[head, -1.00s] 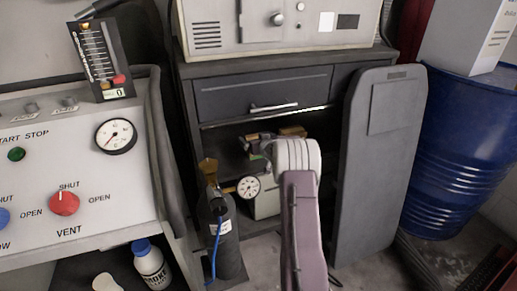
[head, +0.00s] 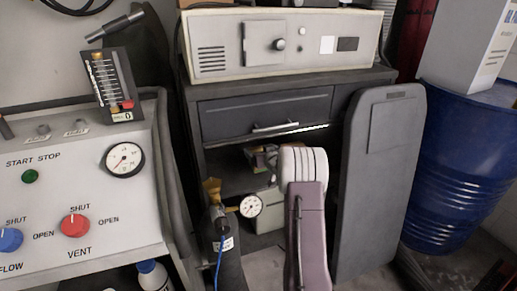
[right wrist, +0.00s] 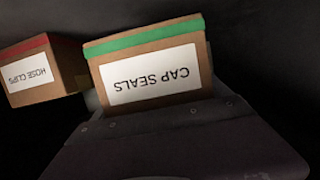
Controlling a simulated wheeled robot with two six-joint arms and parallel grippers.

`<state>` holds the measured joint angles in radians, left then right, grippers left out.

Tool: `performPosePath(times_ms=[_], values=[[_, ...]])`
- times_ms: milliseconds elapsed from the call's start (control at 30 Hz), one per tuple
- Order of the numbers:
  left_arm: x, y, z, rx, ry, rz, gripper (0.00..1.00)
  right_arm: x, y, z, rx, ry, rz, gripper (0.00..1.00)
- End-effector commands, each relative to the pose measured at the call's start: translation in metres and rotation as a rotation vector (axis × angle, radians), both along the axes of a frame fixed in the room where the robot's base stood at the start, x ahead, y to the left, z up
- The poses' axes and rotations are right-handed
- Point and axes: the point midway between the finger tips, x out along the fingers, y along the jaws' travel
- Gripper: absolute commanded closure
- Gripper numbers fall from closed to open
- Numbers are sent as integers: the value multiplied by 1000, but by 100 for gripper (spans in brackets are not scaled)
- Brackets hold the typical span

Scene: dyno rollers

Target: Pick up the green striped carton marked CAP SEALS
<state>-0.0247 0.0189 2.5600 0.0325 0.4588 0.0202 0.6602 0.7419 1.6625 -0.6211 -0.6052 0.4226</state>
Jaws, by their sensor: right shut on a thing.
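The brown carton with a green stripe and a white label reading CAP SEALS (right wrist: 150,75) fills the middle of the right wrist view, its label upside down. My right gripper (right wrist: 160,105) is shut on this carton, and its dark hand shows just below it. In the head view my right gripper (head: 264,157) is inside the open cabinet below the drawer, mostly hidden behind my pale wrist. The carton cannot be made out clearly there. My left gripper is not in view.
A red-striped HOSE CLIPS carton (right wrist: 42,70) stands close beside the held one. The grey cabinet (head: 225,170) has its door (head: 380,190) swung open at right. A gas cylinder (head: 225,250) with a gauge (head: 250,206) stands at the opening's left. A blue drum (head: 455,170) is far right.

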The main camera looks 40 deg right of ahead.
Motion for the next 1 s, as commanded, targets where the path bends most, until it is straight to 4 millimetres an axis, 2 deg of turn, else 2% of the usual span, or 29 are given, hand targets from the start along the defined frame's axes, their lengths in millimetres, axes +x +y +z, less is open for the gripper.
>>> performPosePath(times_ms=[300,433,500,700,1000], values=[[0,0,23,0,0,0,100,-93,28,4,1,0,-6,62],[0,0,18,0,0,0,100,-125,39,0,-2,-3,-4,62],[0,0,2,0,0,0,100,-135,41,-4,-5,-6,-4,62],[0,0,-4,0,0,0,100,-150,47,-1,-3,-4,-2,62],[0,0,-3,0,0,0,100,-150,48,0,-2,-2,-1,62]])
